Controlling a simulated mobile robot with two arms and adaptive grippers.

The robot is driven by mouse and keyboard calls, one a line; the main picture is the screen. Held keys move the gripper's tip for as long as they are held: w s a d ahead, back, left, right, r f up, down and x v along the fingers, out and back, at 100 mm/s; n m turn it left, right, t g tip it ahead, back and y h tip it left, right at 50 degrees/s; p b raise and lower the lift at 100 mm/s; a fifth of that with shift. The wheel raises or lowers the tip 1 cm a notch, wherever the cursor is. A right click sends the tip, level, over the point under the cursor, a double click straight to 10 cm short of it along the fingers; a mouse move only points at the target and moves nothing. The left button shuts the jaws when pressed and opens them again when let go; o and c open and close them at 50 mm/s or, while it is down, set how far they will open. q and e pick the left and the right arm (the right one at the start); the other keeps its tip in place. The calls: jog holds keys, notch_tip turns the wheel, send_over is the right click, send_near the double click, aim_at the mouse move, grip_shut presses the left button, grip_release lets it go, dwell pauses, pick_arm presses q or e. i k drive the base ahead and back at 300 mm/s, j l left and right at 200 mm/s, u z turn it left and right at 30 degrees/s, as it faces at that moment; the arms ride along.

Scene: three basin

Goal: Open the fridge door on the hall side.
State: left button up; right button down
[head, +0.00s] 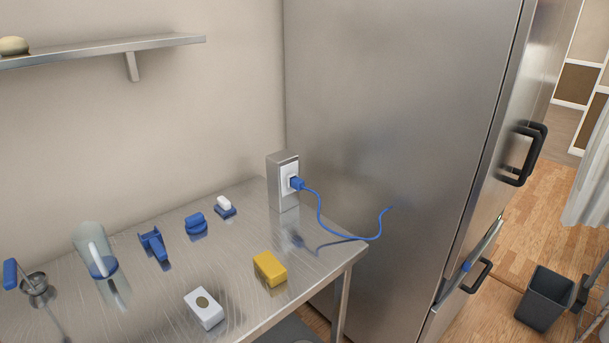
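A tall stainless steel fridge (385,110) stands right of the steel table, its broad side panel facing me. Its front doors (512,105) are seen at a steep angle along the right edge of the fridge. A black upper handle (527,153) sticks out from the upper front, and a black lower handle (479,276) sits below it. The upper door looks shut. A bar with a blue part (467,266) lies along the front near the lower handle; I cannot tell what it is. Neither of my grippers is in view.
A steel table (150,311) holds a yellow block (270,268), a white box (204,308), a jug (95,249), blue tools and an outlet post (283,180) with a blue cable (340,233). A dark bin (545,298) stands on the wooden floor (540,225) right of the fridge.

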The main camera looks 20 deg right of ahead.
aim_at(572, 9)
jog(key=z, duration=2.05)
jog(key=i+l+u, duration=0.15)
jog(key=i, duration=0.65)
